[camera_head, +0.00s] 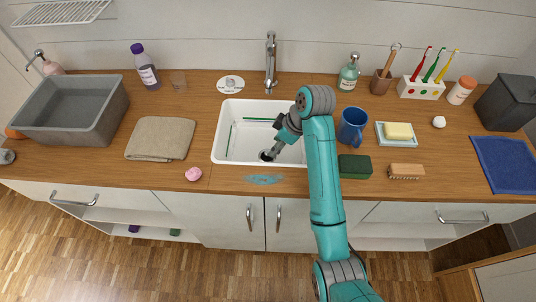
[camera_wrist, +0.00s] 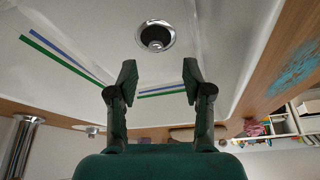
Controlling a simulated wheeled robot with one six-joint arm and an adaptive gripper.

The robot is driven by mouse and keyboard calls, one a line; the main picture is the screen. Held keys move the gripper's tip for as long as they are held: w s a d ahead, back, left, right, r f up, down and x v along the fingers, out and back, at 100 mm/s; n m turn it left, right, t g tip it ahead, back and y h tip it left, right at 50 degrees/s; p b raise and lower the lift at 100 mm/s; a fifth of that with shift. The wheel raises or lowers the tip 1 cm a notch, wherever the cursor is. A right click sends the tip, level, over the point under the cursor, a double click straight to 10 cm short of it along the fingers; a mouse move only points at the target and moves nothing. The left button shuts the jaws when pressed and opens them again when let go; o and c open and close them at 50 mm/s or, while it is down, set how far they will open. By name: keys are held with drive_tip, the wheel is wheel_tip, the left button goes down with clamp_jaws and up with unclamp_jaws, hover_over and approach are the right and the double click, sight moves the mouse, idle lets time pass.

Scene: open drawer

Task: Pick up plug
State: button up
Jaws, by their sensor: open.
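A dark round piece that looks like the plug (camera_wrist: 155,37) sits inside the shiny metal drain ring (camera_wrist: 169,47) in the floor of the white sink (camera_head: 218,142). In the head view my gripper (camera_head: 274,151) reaches down into the sink, close to the dark drain and partly covering its surroundings. In the wrist view my gripper (camera_wrist: 159,80) is open and empty, its two dark fingers spread apart. The drain appears beyond the fingertips, roughly centred between them, with a gap. I cannot tell how firmly the plug is seated.
Blue and green strips (camera_wrist: 66,56) run inside the sink. The tap (camera_head: 271,62) stands behind it. A blue mug (camera_head: 352,127) and dark green sponge (camera_head: 355,166) are right of my arm. A folded cloth (camera_head: 160,138) and pink item (camera_head: 194,174) are left.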

sight(267, 157)
drive_tip(key=shift+w+x, duration=0.15)
drive_tip(key=shift+x, duration=2)
drive_tip(key=shift+w+x, duration=0.2)
drive_tip(key=shift+x, duration=2)
drive_tip(key=shift+r, duration=0.1)
clamp_jaws()
